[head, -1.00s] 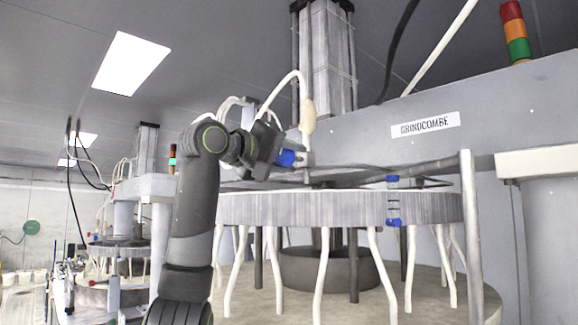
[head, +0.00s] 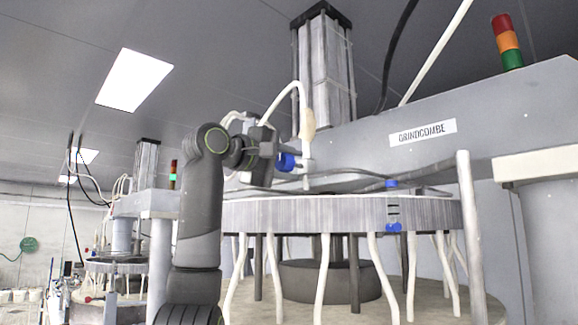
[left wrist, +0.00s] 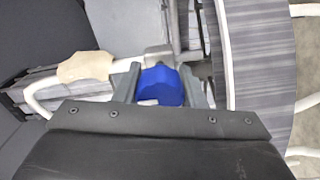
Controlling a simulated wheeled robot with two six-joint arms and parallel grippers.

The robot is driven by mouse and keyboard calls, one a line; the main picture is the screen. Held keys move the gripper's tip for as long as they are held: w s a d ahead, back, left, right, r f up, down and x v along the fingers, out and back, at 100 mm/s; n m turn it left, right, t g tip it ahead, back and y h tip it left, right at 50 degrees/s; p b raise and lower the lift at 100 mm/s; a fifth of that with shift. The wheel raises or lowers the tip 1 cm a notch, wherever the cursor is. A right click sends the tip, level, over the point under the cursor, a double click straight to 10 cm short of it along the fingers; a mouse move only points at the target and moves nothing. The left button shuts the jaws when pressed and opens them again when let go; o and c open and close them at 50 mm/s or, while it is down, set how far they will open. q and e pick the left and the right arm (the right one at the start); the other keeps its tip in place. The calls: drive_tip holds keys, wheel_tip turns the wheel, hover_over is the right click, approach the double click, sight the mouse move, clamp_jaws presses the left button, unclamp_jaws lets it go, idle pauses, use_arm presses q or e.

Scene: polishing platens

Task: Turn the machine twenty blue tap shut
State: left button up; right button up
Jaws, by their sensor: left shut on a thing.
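The blue tap (head: 286,162) sits at the end of a white pipe fitting above the machine's round striped platen (head: 340,212). My left gripper (head: 279,161) reaches it from the left and is shut on it. In the left wrist view the blue tap (left wrist: 161,86) lies between the two grey fingers of my left gripper (left wrist: 160,90). A white hose (head: 297,92) with a beige sleeve runs down to the fitting beside it. The far side of the tap is hidden. My right gripper is not in view.
Another blue fitting (head: 393,226) is on the platen's front rim. A grey upright post (head: 470,235) stands at right. White legs or hoses (head: 321,275) hang below the platen. A beam labelled GRINDCOMBE (head: 423,133) spans behind. A similar machine (head: 125,235) stands further left.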

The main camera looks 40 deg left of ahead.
use_arm(q)
drive_tip(key=o, duration=1)
drive_tip(key=shift+s+b, duration=0.35)
drive_tip(key=shift+s, duration=0.1)
drive_tip(key=s+a+b, duration=0.1)
drive_tip(key=s+b, duration=0.4)
drive_tip(key=s, duration=1.1)
drive_tip(key=shift+s+a+b, duration=0.2)
drive_tip(key=shift+a+b, duration=0.05)
drive_tip(key=shift+b, duration=0.05)
